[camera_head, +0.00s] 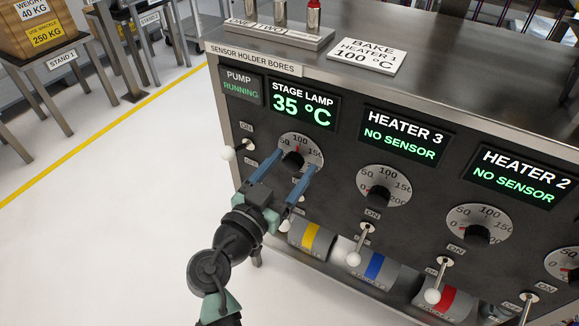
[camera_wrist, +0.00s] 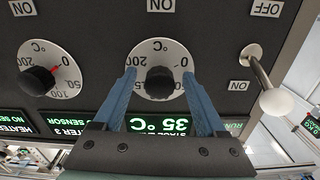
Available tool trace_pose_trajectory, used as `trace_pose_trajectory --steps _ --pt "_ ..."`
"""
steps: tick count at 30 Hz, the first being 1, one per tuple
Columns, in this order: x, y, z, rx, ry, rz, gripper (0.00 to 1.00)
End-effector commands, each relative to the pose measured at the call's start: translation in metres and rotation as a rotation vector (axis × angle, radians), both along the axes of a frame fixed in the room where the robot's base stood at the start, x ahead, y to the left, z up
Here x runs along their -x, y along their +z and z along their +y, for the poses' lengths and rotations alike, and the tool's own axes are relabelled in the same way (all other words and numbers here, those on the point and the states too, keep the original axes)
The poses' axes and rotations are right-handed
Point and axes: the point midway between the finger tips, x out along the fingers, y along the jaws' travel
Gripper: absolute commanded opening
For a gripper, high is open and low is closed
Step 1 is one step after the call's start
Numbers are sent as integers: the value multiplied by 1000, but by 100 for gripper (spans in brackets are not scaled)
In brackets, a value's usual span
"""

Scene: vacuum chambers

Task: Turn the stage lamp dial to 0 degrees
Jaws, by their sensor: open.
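The stage lamp dial (camera_head: 313,146) is a round white scale with a black knob (camera_wrist: 160,83), under the STAGE LAMP display (camera_head: 302,105) reading 35 °C. In the head view, a red mark on it seems to point up near 100. In the wrist view, which is upside down, the knob hides that mark. My gripper (camera_head: 294,160) is open in front of the panel. Its two blue fingers stand one on each side of the knob, also in the wrist view (camera_wrist: 159,73). Gaps show between the knob and the fingers; contact with the panel cannot be told.
The heater 3 dial (camera_head: 383,180) is to the right, with the heater 2 dial (camera_head: 479,219) beyond it. A white-knobbed toggle lever (camera_head: 229,153) juts out left of the stage lamp dial. More levers (camera_head: 355,257) project below. Open floor (camera_head: 120,220) lies left.

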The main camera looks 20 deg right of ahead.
Motion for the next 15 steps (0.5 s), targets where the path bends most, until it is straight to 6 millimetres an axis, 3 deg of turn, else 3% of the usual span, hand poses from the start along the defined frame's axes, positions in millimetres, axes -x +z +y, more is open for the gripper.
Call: trace_pose_trajectory --steps 4,15 --pt "0 0 0 0 0 0 72" --pt "0 0 0 0 0 0 5"
